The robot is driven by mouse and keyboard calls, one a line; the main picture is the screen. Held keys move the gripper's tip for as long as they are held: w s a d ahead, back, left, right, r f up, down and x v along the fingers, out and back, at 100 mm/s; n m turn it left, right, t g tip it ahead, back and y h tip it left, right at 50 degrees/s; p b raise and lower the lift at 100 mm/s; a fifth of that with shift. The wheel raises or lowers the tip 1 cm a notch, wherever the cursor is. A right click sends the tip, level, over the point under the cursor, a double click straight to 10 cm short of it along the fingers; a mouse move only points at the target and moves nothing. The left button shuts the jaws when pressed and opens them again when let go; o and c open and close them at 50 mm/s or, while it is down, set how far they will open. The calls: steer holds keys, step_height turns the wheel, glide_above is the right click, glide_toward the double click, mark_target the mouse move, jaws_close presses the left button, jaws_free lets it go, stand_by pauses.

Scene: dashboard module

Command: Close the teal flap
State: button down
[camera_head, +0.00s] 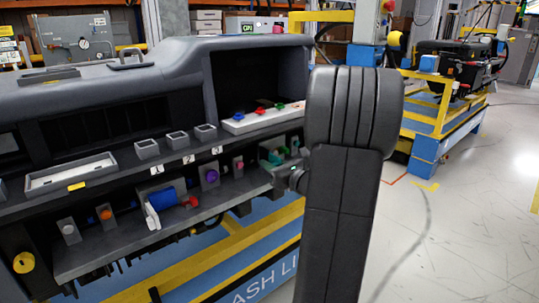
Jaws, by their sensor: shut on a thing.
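The teal flap (272,156) is a small teal piece near the right end of the dashboard's lower shelf, just left of my arm. My gripper (276,176) reaches in from the right beside it, low and close to the shelf edge. It is small and dark, and my own arm link covers part of it. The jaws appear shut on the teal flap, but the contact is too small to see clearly. I cannot tell the flap's exact angle.
The dashboard (150,85) fills the left, with a white tray of coloured buttons (262,117) above the flap. A purple knob (211,176), a blue cylinder (166,198) and a red knob (191,202) sit to the left. Open floor (470,230) lies to the right.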

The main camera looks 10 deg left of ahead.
mark_target(272, 161)
steer(key=n+g+y+p, duration=0.2)
steer(key=g, duration=0.1)
steer(key=n+g+p, duration=0.1)
steer(key=g, duration=0.1)
steer(key=shift+w+d+r+n+y+p, duration=0.15)
steer(key=shift+w+d+n+y+p, duration=0.2)
steer(key=shift+d+n+y+p, duration=0.05)
steer(key=n+g+p, duration=0.1)
steer(key=g+p, duration=0.1)
steer(key=g, duration=0.1)
steer(key=n+g+y+p, duration=0.1)
steer(key=shift+w+d+n, duration=0.2)
steer(key=shift+w+n, duration=0.1)
steer(key=n+g+p, duration=0.1)
steer(key=g, duration=0.1)
steer(key=n+g+p, duration=0.1)
steer(key=g+p, duration=0.1)
steer(key=w+n+g+p, duration=0.1)
steer(key=n+g, duration=0.1)
steer(key=shift+d+h, duration=0.15)
steer(key=shift+h, duration=0.15)
steer(key=shift+w+f+n+g+h+p, duration=0.15)
steer(key=shift+n+g+p, duration=0.25)
steer(key=shift+g, duration=0.2)
steer(key=shift+w+f+n+g+h+p, duration=0.15)
steer(key=shift+n+g+p, duration=0.15)
steer(key=shift+g+p, duration=0.25)
steer(key=shift+s+g, duration=0.1)
steer(key=shift+g, duration=0.25)
